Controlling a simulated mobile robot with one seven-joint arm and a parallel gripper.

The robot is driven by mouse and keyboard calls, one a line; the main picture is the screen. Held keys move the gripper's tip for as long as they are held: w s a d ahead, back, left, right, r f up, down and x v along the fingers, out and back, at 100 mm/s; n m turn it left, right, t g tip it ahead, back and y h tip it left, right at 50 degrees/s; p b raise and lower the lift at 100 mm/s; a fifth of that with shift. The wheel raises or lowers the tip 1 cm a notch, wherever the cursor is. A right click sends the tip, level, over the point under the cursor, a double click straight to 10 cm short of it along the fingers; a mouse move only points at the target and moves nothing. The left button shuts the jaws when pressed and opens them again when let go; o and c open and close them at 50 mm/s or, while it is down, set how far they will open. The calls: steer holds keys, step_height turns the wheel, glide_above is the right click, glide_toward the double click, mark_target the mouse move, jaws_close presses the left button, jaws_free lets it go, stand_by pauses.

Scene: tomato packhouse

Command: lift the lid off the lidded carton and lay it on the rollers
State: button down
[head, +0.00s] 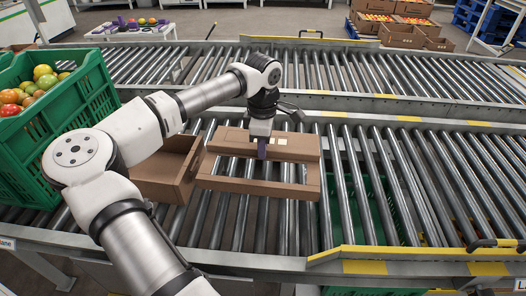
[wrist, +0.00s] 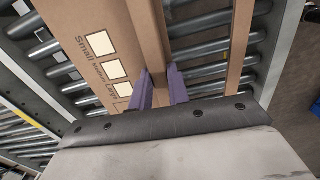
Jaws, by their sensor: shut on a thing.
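The brown cardboard lid (head: 225,184) is over the rollers, right of the open carton (head: 160,190). It has a long cut-out through which rollers show, and white label squares on its far panel. My gripper (head: 262,150) points down with purple fingers shut on the lid by the far side of the cut-out. In the wrist view the fingers (wrist: 160,88) pinch a cardboard edge of the lid (wrist: 88,22), beside printed size words. The lid looks roughly level; I cannot tell whether it touches the rollers. The carton stands uncovered, partly behind my arm.
A green crate of tomatoes (head: 70,130) stands at the left. Rollers (head: 375,180) are clear to the right, with a green crate (head: 355,215) beneath them. A yellow-marked rail (head: 400,255) edges the front. A second roller line (head: 400,75) runs behind.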

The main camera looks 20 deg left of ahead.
steer(key=shift+f+b, duration=2.4)
steer(key=shift+f, duration=1.35)
steer(key=c, duration=1.3)
jaws_free()
steer(key=shift+c, duration=1.4)
steer(key=shift+r, duration=0.1)
steer(key=shift+r+p, duration=2.2)
steer(key=shift+r, duration=0.75)
